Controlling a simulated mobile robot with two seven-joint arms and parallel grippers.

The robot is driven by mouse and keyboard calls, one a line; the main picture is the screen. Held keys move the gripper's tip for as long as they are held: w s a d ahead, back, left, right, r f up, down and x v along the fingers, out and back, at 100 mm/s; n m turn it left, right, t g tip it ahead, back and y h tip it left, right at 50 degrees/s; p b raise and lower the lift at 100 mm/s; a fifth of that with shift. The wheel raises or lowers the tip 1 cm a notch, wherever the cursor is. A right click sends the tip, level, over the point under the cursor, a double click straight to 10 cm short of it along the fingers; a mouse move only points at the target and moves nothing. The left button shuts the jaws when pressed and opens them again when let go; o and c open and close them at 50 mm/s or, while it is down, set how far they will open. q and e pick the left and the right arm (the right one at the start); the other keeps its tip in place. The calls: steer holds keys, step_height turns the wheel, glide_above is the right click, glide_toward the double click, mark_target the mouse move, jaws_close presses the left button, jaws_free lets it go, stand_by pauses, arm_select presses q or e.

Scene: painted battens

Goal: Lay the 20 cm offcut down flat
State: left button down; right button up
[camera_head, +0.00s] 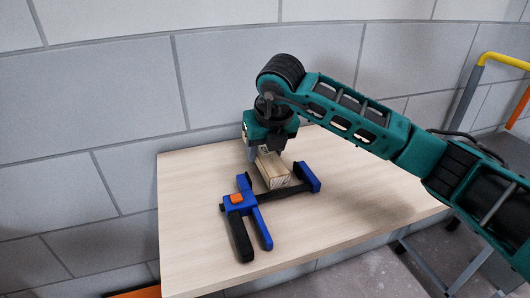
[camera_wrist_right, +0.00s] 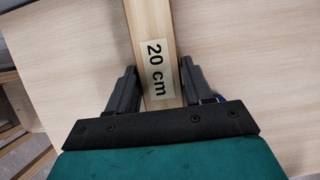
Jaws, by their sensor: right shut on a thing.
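The 20 cm offcut (camera_head: 273,171) is a pale wooden batten piece with a white label. In the right wrist view the offcut (camera_wrist_right: 155,25) runs between the fingers, and its label reads "20 cm". My right gripper (camera_head: 266,153) is shut on it from above, with one finger along each long side; the fingers also show in the wrist view (camera_wrist_right: 158,70). The offcut's near end shows just behind the clamp's bar. I cannot tell whether its underside touches the table. My left gripper is not in view.
A blue and black bar clamp (camera_head: 264,230) with an orange button lies on the wooden table (camera_head: 195,190), close in front of the offcut. The table's left part and right front are clear. A grey block wall (camera_head: 110,80) stands behind. A yellow-topped rail (camera_head: 505,62) is at far right.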

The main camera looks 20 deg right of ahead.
steer(key=shift+f, duration=0.35)
steer(key=shift+f, duration=0.25)
steer(key=o, duration=1.1)
steer(key=shift+r, duration=0.1)
steer(key=shift+s+r, duration=0.1)
steer(key=shift+r, duration=0.4)
steer(key=p+v, duration=0.1)
steer(key=v, duration=1)
